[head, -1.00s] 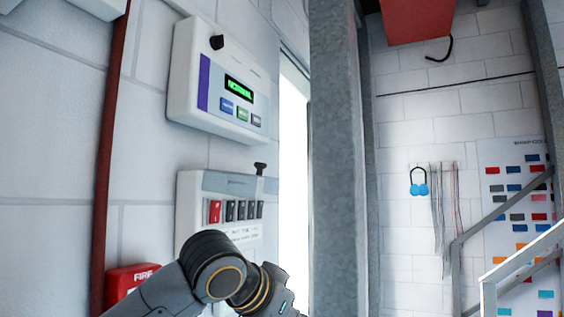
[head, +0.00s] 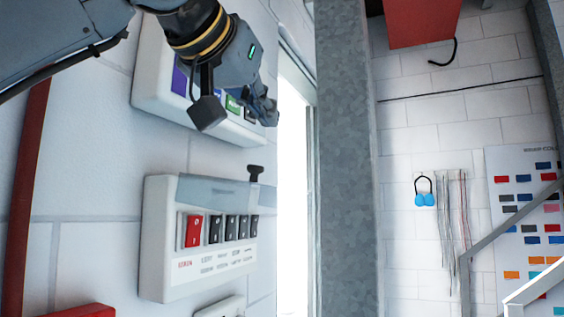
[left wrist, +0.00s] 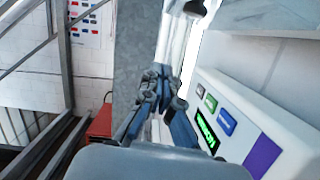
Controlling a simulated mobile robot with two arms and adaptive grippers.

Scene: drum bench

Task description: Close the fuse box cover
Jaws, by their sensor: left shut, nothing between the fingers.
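The fuse box (head: 160,240) is a white wall box with one red switch (head: 193,231) and several black switches (head: 230,229) in a row. Its clear grey-tinted cover (head: 215,190) is up at the top edge, sticking outward, and the switches are exposed. A black knob (head: 255,172) stands at the cover's right end. My left gripper (head: 266,108) is above the cover, in front of the display panel, shut and empty. Its fingers also show in the left wrist view (left wrist: 157,88). The fuse box is not clearly seen there. My right gripper is not in view.
The white display panel (head: 150,85) with coloured buttons is on the wall above the fuse box; its green display (left wrist: 207,130) shows in the left wrist view. A grey metal post (head: 347,160) stands to the right. A red pipe (head: 25,190) runs up the left wall.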

